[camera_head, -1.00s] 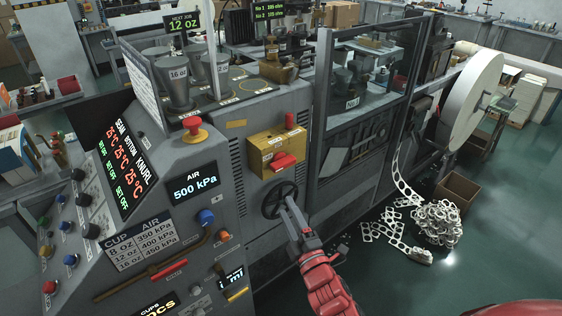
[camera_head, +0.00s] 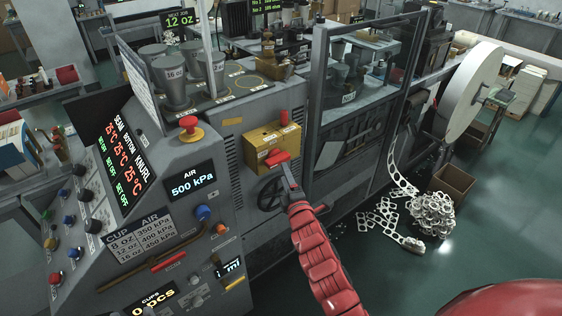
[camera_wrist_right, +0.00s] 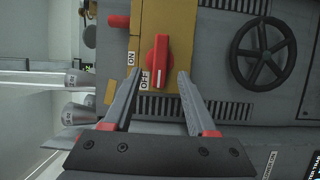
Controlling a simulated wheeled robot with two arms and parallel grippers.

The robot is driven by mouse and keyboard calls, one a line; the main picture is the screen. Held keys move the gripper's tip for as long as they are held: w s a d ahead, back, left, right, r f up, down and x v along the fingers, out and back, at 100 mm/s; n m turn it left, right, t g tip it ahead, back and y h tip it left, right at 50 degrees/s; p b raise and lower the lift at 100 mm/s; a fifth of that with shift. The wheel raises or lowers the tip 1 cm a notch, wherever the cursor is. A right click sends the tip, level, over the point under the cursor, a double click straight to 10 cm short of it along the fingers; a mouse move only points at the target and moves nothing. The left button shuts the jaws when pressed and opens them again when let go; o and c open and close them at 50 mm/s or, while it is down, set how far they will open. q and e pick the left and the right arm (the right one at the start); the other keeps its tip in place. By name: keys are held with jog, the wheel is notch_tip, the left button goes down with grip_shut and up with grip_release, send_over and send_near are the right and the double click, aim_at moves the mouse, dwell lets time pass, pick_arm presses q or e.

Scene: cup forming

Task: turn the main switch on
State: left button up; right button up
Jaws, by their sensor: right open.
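The main switch is a yellow box (camera_head: 272,143) on the grey machine's front, with a red rotary handle (camera_head: 277,158). In the right wrist view the red handle (camera_wrist_right: 161,60) lies lengthwise between my fingers, with its white-marked end by the OFF label (camera_wrist_right: 145,79). The ON label (camera_wrist_right: 130,58) is further along the same side. My right gripper (camera_head: 286,169) is open, and in the wrist view its fingertips (camera_wrist_right: 161,80) are on either side of the handle's near end, with gaps showing. Whether they reach its depth cannot be told. My left gripper is not in view.
A black handwheel (camera_head: 271,194) sits just below the box. A red mushroom button (camera_head: 189,124) and the air display (camera_head: 191,181) are to the left. A glass guard (camera_head: 365,110) stands to the right. Metal scrap (camera_head: 432,214) lies on the floor beside a cardboard box (camera_head: 452,184).

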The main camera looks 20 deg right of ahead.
aim_at(280, 162)
jog(key=w+p, duration=0.1)
jog(key=w, duration=0.3)
jog(key=shift+d+r, duration=0.1)
jog(key=shift+d, duration=0.05)
jog(key=shift+w, duration=0.8)
jog(key=shift+c, duration=0.3)
grip_shut()
